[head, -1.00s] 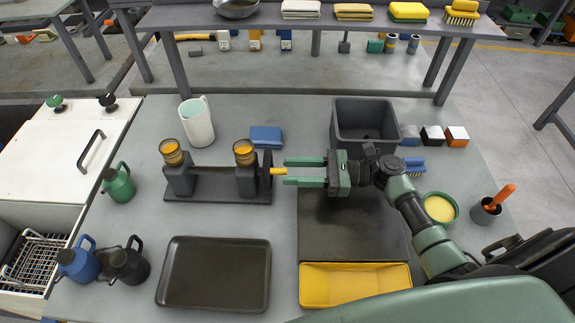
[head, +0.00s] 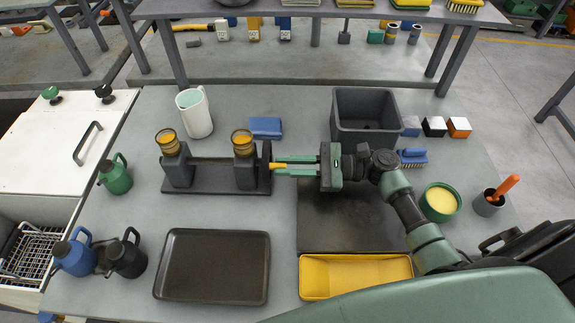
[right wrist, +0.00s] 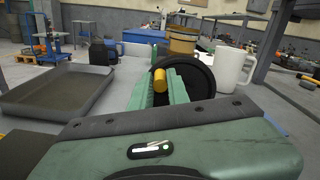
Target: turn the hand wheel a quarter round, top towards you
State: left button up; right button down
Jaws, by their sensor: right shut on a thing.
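The hand wheel (head: 265,160) is a dark disc seen nearly edge-on at the right end of a dark stand (head: 211,184) with two posts. A yellow handle (head: 277,166) sticks out from it to the right. In the right wrist view the black wheel (right wrist: 205,72) is partly hidden behind the green fingers, and the handle (right wrist: 160,77) lies between them. My right gripper (head: 275,166) reaches in from the right and is shut on the handle, its tips close to the wheel. My left gripper is not in view.
A white mug (head: 199,119) and a blue block (head: 266,126) stand behind the stand. A grey bin (head: 367,139) is behind my right gripper. A dark tray (head: 211,298) and a yellow tray (head: 355,294) lie in front. Some bare table lies between the stand and the dark tray.

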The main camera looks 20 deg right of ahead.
jog(key=shift+s+a+f+n+b, duration=0.1)
jog(key=shift+s+f+n+b, duration=0.1)
jog(key=shift+f+n+b, duration=0.5)
jog(key=shift+s+r+n, duration=0.1)
jog(key=shift+r+n, duration=0.1)
jog(key=shift+n, duration=0.4)
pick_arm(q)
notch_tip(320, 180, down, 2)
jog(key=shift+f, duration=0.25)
pick_arm(e)
jog(key=c, duration=1.4)
grip_release()
jog(key=shift+o, duration=0.2)
